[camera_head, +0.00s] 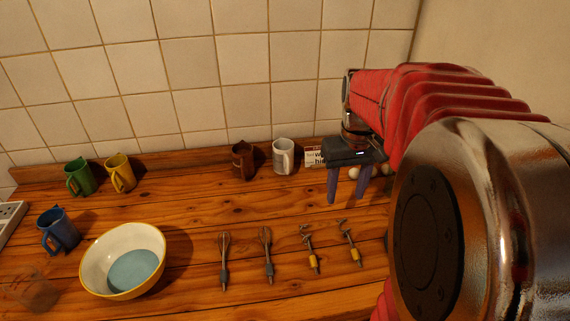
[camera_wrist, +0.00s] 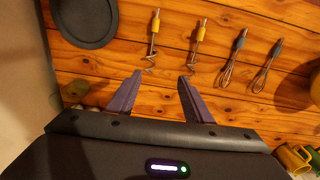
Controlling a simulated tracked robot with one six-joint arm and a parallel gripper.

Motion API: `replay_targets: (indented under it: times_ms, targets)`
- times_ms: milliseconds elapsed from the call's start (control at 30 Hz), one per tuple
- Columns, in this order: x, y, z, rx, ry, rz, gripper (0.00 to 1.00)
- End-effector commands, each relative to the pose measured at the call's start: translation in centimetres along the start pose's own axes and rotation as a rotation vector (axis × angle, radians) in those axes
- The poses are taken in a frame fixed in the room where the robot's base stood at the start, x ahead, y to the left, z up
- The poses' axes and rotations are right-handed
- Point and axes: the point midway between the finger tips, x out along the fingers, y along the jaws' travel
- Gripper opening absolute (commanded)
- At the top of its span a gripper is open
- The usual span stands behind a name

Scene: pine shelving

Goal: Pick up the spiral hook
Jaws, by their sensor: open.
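Two metal hook tools with yellow collars lie on the wooden counter, the left one (camera_head: 313,262) and the right one (camera_head: 355,254) in the head view. They also show at the top of the wrist view, as one tool (camera_wrist: 198,40) and the other (camera_wrist: 154,36). Both have bent, twisted ends towards my gripper; I cannot tell for sure which is the spiral hook. My gripper (camera_head: 346,194) is open and empty, above the counter on the wall side of the hooks. In the wrist view its fingertips (camera_wrist: 160,76) are apart, with bare wood between them.
Two whisks (camera_head: 224,262) (camera_head: 266,255) lie left of the hooks. A bowl (camera_head: 92,272), a blue mug (camera_head: 60,232), green (camera_head: 78,178) and yellow (camera_head: 121,173) mugs stand farther left. Brown (camera_head: 242,161) and white (camera_head: 283,157) mugs stand near the tiled wall. A dark round thing (camera_wrist: 85,18) lies beside the hooks.

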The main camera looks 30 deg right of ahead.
Motion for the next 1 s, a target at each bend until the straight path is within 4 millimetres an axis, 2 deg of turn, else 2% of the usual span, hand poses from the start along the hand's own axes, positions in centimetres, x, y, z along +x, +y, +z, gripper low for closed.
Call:
replay_targets:
  times_ms: [100,200,633,767,1000]
  targets:
    - [0.8,2.0,-0.4,0.021,-0.033,-0.009,0.46]
    - [1.0,2.7,-0.6,0.028,-0.044,-0.012,0.46]
    - [1.4,2.8,-0.6,0.029,-0.047,-0.013,0.46]
    - [2.7,2.8,-0.5,0.029,-0.048,-0.013,0.46]
    - [6.4,2.7,-0.3,0.029,-0.049,-0.014,0.46]
